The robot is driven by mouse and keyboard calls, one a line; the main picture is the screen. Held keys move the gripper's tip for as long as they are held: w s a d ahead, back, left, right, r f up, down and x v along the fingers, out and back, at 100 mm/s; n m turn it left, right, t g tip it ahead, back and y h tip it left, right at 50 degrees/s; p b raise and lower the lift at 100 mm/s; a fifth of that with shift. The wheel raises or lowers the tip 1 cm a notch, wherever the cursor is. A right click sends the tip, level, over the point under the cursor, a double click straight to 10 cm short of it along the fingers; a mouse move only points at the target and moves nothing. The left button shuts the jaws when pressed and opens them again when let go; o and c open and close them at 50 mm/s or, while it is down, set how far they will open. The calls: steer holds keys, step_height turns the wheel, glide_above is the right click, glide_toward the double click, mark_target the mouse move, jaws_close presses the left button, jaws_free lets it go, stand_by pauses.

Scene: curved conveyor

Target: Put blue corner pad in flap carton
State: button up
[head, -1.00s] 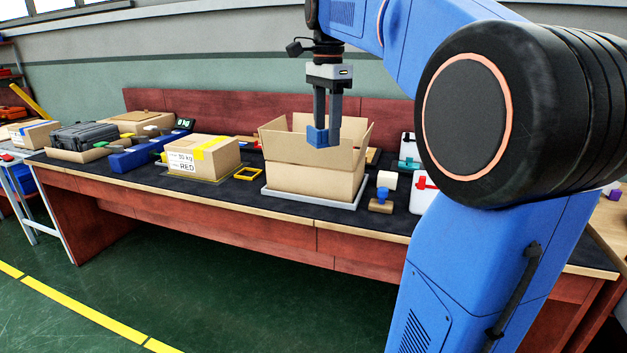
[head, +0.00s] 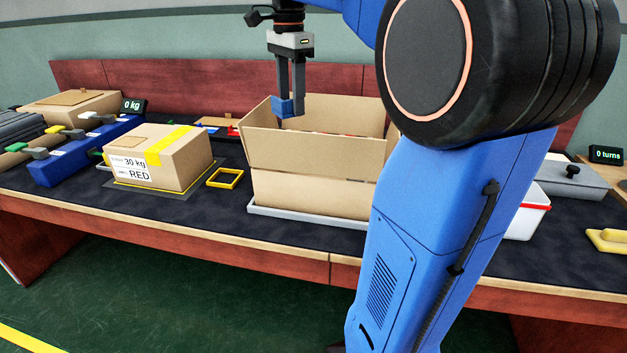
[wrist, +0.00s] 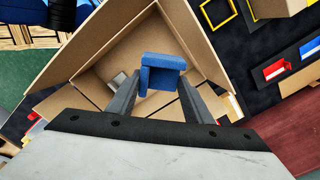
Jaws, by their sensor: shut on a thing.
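The blue corner pad (head: 283,107) is held between the fingers of my gripper (head: 291,100), which is shut on it. The pad also shows in the wrist view (wrist: 161,72), between the two dark fingers (wrist: 157,100). The open flap carton (head: 310,190) stands below on a grey tray, with its flaps raised. In the head view the pad is at the height of the carton's upper flaps, near its left side. In the wrist view the carton (wrist: 95,45) opens beneath the pad, and a small grey thing shows inside it. The carton's right part is hidden behind my arm in the head view.
A closed carton (head: 175,160) marked 30 kg RED sits left of the flap carton. A yellow square frame (head: 225,178) lies between them. A blue rail with knobs (head: 85,160) is farther left. A white bin (head: 528,215) stands right of my arm.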

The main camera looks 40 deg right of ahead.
steer(key=f, duration=1.4)
steer(key=w+f, duration=0.1)
steer(key=f, duration=0.6)
steer(key=shift+d+f, duration=0.15)
steer(key=shift+f, duration=0.05)
steer(key=o, duration=1)
steer(key=shift+f, duration=0.1)
step_height(320, 180, up, 12)
steer(key=shift+s+r, duration=0.1)
steer(key=shift+r, duration=0.05)
